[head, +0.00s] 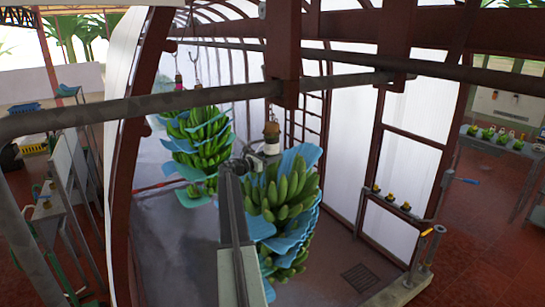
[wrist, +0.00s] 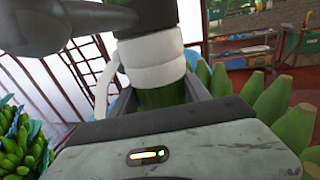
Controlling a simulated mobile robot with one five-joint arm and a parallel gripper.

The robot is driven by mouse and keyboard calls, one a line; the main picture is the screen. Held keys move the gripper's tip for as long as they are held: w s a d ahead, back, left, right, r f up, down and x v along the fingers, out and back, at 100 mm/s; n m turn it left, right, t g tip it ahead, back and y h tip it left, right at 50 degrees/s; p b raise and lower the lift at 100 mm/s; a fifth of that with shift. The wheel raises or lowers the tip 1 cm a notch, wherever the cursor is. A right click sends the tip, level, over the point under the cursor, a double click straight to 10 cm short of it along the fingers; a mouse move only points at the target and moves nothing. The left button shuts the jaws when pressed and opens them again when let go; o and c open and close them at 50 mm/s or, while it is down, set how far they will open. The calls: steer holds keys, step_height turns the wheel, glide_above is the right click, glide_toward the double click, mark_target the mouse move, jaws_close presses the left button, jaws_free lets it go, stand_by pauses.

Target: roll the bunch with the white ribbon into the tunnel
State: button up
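The bunch with the white ribbon (head: 285,195) hangs upright in the middle of the head view, green bananas layered with blue sheets. Its white ribbon (wrist: 152,60) wraps the stem in the wrist view and shows small in the head view (head: 269,149). My gripper (wrist: 160,92) has a grey finger on each side of the green stem just below the ribbon, and both appear to press on it. My arm hides part of the bunch's left side. The tunnel (head: 345,130) is an arched dark-red frame with white translucent walls. I cannot tell how far inside the bunch hangs.
Another blue-sheeted bunch (head: 200,140) with a pink ribbon hangs close on the left. A grey overhead rail (head: 180,100) crosses above. A low ledge with small pots (head: 398,205) stands right. The floor (head: 335,245) right of the bunch is clear.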

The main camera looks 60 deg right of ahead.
steer(key=shift+o, duration=1.3)
steer(key=shift+w, duration=0.1)
steer(key=shift+a, duration=0.1)
steer(key=v, duration=0.7)
steer(key=shift+w+a, duration=0.1)
steer(key=shift+a, duration=0.25)
steer(key=shift+d, duration=0.1)
